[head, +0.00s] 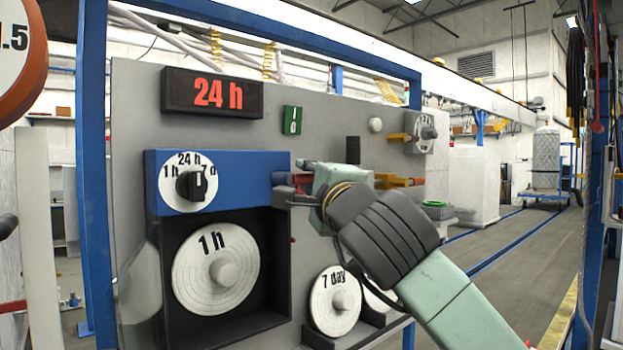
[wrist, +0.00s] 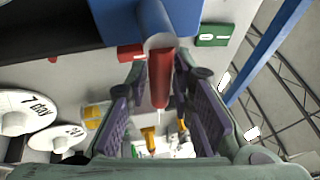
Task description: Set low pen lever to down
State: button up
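A red lever (wrist: 158,75) with a grey round base sticks out from the blue panel (wrist: 115,18) in the wrist view. I take it for a pen lever; no label tells whether it is the low one. My gripper (wrist: 160,100) is open, with its purple-padded fingers on either side of the red lever and gaps showing between. In the head view my gripper (head: 293,188) is at the right end of the blue panel (head: 258,168) and hides most of the lever. A short red block (wrist: 130,52) sits beside the lever's base.
A black knob (head: 191,186) on a 24 h dial and a large 1 h disc (head: 216,269) are on the left. A 7 day disc (head: 335,301) is below my arm. Yellow parts (head: 398,181) stick out just right of my gripper. A red-lit 24 h display (head: 212,93) is above.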

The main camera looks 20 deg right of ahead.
grip_shut()
jog(key=shift+f+b, duration=0.2)
jog(key=shift+b, duration=0.15)
dwell(0.3)
jog(key=shift+f+m+b, duration=0.2)
jog(key=shift+m+b, duration=0.5)
jog(key=shift+a+f+m+g+h+b, duration=0.15)
jog(key=shift+f+m+g+h+b, duration=0.2)
jog(key=shift+m+g+b, duration=0.55)
jog(key=shift+s+a+f+m+g+b, duration=0.1)
jog(key=shift+f+m+g+b, duration=0.25)
jog(key=shift+m, duration=0.35)
jog(key=shift+a+m+g+b, duration=0.1)
jog(key=shift+m+b, duration=0.4)
jog(key=shift+m, duration=0.2)
jog(key=shift+s+a+f+m+g+b, duration=0.1)
jog(key=shift+f+m+g+b, duration=0.25)
jog(key=shift+m, duration=0.35)
jog(key=shift+r, duration=0.1)
jog(key=shift+o, duration=2)
grip_release()
